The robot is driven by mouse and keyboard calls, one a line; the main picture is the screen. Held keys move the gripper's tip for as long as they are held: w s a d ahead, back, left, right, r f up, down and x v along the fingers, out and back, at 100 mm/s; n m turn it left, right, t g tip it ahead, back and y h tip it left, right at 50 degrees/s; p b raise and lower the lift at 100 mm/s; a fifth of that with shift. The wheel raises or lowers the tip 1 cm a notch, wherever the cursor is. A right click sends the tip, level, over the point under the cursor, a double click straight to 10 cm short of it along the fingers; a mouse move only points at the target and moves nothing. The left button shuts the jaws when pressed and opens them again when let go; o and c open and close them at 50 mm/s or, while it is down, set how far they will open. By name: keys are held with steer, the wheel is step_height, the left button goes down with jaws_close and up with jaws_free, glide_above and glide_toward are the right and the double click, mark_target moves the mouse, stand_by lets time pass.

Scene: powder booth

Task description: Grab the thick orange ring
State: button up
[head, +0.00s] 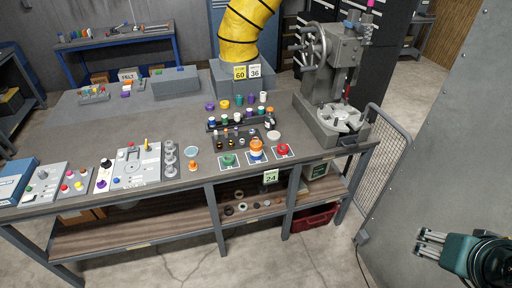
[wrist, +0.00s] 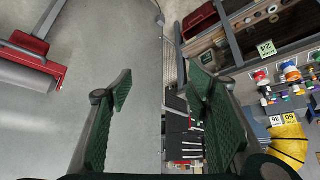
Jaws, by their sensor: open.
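An orange ring (head: 256,156) shows as a band in a small stack with white and blue, on the middle card at the bench's front edge. The stack is small in view, so the exact order of its layers is hard to tell. In the wrist view the orange and white stack (wrist: 291,73) is near the right edge. My gripper (head: 428,243) is at the lower right of the head view, well away from the bench. In the wrist view my gripper (wrist: 160,90) is open, with nothing between its green-padded fingers.
A green piece (head: 228,159) and a red piece (head: 282,149) sit on cards either side of the stack. A rack of small coloured pieces (head: 238,117) stands behind.

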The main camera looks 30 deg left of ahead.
stand_by(0.3)
steer(key=w+a+r+m+g+y, duration=0.15)
steer(key=w+a+r, duration=0.25)
steer(key=w+a, duration=0.65)
steer(key=w+a+r+m+g, duration=0.2)
steer(key=w+a+r+m, duration=0.15)
steer(key=w+a, duration=0.7)
steer(key=w+a+f+m+g+p, duration=0.1)
steer(key=w+a+f+m, duration=0.25)
steer(key=w+a, duration=1.1)
steer(key=a+f+m+g, duration=0.1)
steer(key=a+f, duration=0.6)
steer(key=a, duration=0.4)
steer(key=a+f+m+h, duration=0.1)
steer(key=a+f, duration=0.5)
steer(key=a, duration=0.5)
steer(key=a+f+m+g, duration=0.1)
steer(key=a+f, duration=0.6)
steer(key=a, duration=0.4)
steer(key=shift+w+a+f+g+p, duration=0.15)
steer(key=shift+w+f+g+p, duration=0.1)
steer(key=shift+f+g+p, duration=0.15)
steer(key=shift+m+h, duration=0.25)
